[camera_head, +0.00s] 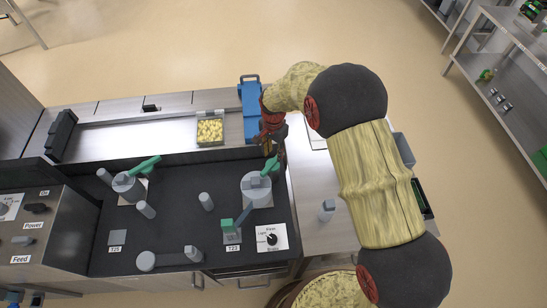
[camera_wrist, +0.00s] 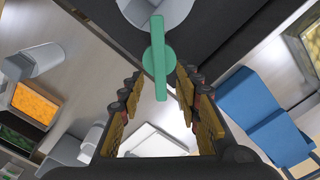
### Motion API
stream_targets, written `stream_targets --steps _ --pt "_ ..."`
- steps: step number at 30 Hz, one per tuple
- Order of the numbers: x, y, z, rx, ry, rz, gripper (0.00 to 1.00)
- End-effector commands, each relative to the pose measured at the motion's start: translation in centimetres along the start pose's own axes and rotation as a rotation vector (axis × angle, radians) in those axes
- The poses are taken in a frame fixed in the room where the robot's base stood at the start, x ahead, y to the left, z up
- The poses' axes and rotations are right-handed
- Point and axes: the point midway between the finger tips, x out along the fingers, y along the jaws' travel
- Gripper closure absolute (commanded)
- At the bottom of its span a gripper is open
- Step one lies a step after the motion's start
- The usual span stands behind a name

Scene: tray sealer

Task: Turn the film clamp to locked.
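A green lever handle (camera_head: 270,165) sits on top of a grey round drum (camera_head: 256,187) on the black deck, at its back right; no label on it is readable. The same green handle (camera_wrist: 156,58) shows in the wrist view, upright in the picture, with its lower end reaching between the finger tips. My gripper (camera_head: 272,138) is just behind this handle in the head view, partly hidden by my arm. In the wrist view my gripper (camera_wrist: 160,100) is open, with a finger on each side and gaps to the handle. A second green handle (camera_head: 145,165) is on a drum further left.
Grey posts (camera_head: 206,201) stand on the deck, with a green-topped block (camera_head: 228,226) by the T23 label and a dial plate (camera_head: 271,238) in front. Behind lie a tray of yellow pieces (camera_head: 198,143) and a blue object (camera_head: 249,97).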

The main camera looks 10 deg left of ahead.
Motion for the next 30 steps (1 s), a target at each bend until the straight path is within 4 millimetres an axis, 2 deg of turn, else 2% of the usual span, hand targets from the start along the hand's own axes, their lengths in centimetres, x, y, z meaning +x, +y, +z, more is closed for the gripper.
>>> stream_targets --steps 1,6,12,17,30 --pt "-1.2 -0.1 0.0 0.000 0.001 -0.002 0.67" --pt "-4.5 -0.1 0.0 0.000 0.001 -0.002 0.67" --pt "-6.8 0.0 0.0 0.000 0.000 0.000 0.67" --pt "-7.4 0.0 0.0 0.000 0.000 0.001 0.67" --pt "-7.4 0.0 0.0 0.000 0.000 0.001 0.67"
